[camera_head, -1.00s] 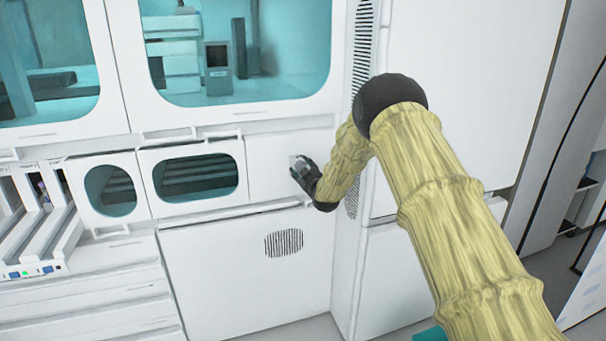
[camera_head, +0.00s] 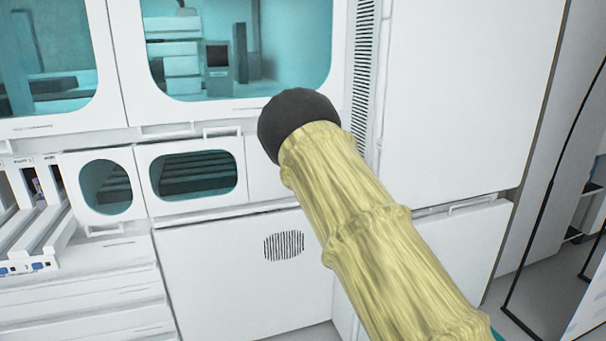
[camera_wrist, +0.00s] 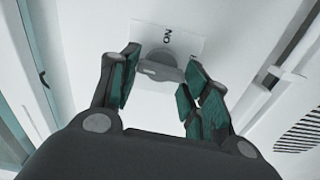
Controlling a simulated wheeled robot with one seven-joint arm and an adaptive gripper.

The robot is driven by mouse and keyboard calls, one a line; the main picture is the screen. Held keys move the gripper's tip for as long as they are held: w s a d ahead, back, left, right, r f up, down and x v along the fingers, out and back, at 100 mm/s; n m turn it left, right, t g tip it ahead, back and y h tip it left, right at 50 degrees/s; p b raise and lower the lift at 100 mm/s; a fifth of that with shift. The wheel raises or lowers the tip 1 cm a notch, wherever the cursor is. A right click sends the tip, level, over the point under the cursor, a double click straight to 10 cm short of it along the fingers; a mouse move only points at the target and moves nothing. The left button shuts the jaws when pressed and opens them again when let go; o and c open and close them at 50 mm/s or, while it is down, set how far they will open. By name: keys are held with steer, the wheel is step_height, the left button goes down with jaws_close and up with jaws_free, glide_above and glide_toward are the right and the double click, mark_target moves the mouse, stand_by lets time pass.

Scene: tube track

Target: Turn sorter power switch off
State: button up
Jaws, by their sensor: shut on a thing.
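The sorter power switch is a grey rotary knob (camera_wrist: 160,70) on a pale plate (camera_wrist: 190,42) marked "ON", fixed to a white panel in the wrist view. My gripper (camera_wrist: 160,63) is shut on the knob, with one finger on its left and the other on its right. The knob's lower part runs down between the fingers. A second marking at the plate's right edge is mostly hidden by the right finger. In the head view my arm hides both the gripper and the switch.
White cabinets fill the head view, with teal windows (camera_head: 290,50) above and small windowed hatches (camera_head: 195,175) below. A round vent (camera_head: 284,246) is in the lower panel. A rack (camera_head: 30,235) stands at the left. A tall white cabinet (camera_head: 455,100) is at the right.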

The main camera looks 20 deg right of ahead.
steer(key=shift+n+b, duration=0.3)
steer(key=shift+n, duration=0.2)
steer(key=o, duration=1)
steer(key=shift+s, duration=0.1)
steer(key=s, duration=1.2)
steer(key=shift+d, duration=0.25)
